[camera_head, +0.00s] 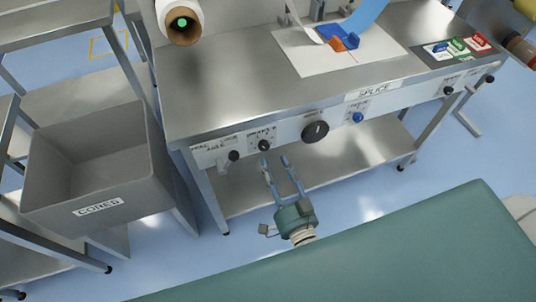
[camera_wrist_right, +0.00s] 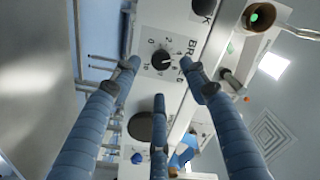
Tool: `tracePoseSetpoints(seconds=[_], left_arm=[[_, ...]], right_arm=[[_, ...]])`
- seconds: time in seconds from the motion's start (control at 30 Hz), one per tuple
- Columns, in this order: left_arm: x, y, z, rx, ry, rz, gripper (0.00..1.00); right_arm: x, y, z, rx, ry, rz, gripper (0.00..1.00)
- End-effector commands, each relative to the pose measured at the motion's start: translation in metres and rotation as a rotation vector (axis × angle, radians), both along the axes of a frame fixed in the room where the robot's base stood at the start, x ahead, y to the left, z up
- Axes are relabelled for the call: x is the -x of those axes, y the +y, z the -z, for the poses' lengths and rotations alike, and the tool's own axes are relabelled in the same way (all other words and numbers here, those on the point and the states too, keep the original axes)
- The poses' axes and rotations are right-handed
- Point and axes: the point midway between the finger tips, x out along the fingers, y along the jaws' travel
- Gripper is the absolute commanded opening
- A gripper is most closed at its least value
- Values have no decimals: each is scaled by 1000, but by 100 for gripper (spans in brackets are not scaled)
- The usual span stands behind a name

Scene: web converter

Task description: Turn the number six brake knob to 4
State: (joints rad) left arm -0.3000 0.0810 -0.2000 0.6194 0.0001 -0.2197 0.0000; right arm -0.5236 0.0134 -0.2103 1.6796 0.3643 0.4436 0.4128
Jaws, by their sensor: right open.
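The brake knob (camera_head: 263,145) is a small black knob on the white front panel of the steel table, under a label that seems to read BRAKE 6. In the right wrist view the knob (camera_wrist_right: 162,60) sits on a white plate with a printed number dial. I cannot tell surely which number its pointer faces. My right gripper (camera_head: 275,161) is below and in front of the panel. Its blue fingers are spread and empty. In the right wrist view the open fingertips (camera_wrist_right: 160,66) appear on both sides of the knob, apparently without touching it. My left gripper is not in view.
Another black knob (camera_head: 233,155) is at left, and a large black knob (camera_head: 315,131) and a blue knob (camera_head: 358,118) are at right. A grey CORES bin (camera_head: 90,150) stands at left. A green surface (camera_head: 370,255) fills the lower right.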

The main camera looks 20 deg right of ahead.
Motion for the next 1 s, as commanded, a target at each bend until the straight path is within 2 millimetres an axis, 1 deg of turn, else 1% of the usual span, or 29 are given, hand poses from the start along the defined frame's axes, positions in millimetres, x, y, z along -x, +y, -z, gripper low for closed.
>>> tracePoseSetpoints(seconds=[0.03,0.1,0.2,0.3,0.47,0.93,1.0], left_arm=[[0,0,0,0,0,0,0],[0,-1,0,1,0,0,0],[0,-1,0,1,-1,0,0],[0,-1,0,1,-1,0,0],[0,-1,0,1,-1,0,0],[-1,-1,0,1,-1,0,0],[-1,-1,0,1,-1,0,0]], right_arm=[[12,0,1,0,2,-1,44],[25,-1,1,1,3,-1,44],[39,-1,1,1,2,-1,44],[48,-1,0,1,1,-1,44],[52,-2,0,0,-1,-1,44],[52,-2,0,1,-1,-1,44],[52,-1,3,6,7,-3,44]])
